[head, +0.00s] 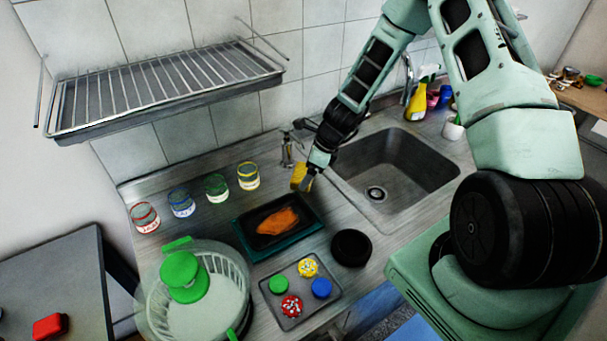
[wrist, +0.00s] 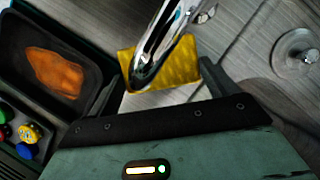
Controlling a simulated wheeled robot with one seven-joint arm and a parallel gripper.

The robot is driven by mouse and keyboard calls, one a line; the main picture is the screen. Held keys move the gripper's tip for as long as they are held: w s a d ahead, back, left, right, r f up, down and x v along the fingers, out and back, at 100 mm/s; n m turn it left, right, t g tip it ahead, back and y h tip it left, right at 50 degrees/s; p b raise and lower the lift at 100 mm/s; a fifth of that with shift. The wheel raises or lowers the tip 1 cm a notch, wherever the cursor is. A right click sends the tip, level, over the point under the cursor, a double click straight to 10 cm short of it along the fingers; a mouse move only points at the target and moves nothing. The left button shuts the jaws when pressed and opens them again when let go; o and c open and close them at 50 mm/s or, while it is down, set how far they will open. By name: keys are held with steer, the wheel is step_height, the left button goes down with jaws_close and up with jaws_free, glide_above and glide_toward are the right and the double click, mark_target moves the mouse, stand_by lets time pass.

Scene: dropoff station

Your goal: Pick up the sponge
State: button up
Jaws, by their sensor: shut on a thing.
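The yellow sponge (head: 299,176) is at my gripper (head: 306,181), at the back of the counter between the black tray and the sink. In the wrist view the sponge (wrist: 183,73) spans the gap between the two fingers of my gripper (wrist: 165,78), which are shut on it. The chrome faucet (wrist: 165,40) crosses in front of the sponge in that view and hides part of it. I cannot tell whether the sponge touches the counter.
The sink (head: 395,175) lies right of the gripper. A black tray with an orange piece (head: 278,221) is in front. Several glass jars (head: 216,187) stand to the left. A wire rack (head: 165,85) hangs on the wall. A black round bowl (head: 351,247) is nearby.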

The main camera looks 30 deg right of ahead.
mark_target(302, 172)
steer(key=shift+r, duration=0.15)
steer(key=shift+r+b, duration=0.5)
steer(key=shift+r, duration=1.05)
steer(key=s+d+b, duration=0.6)
steer(key=s+d, duration=0.6)
steer(key=shift+s+d, duration=0.4)
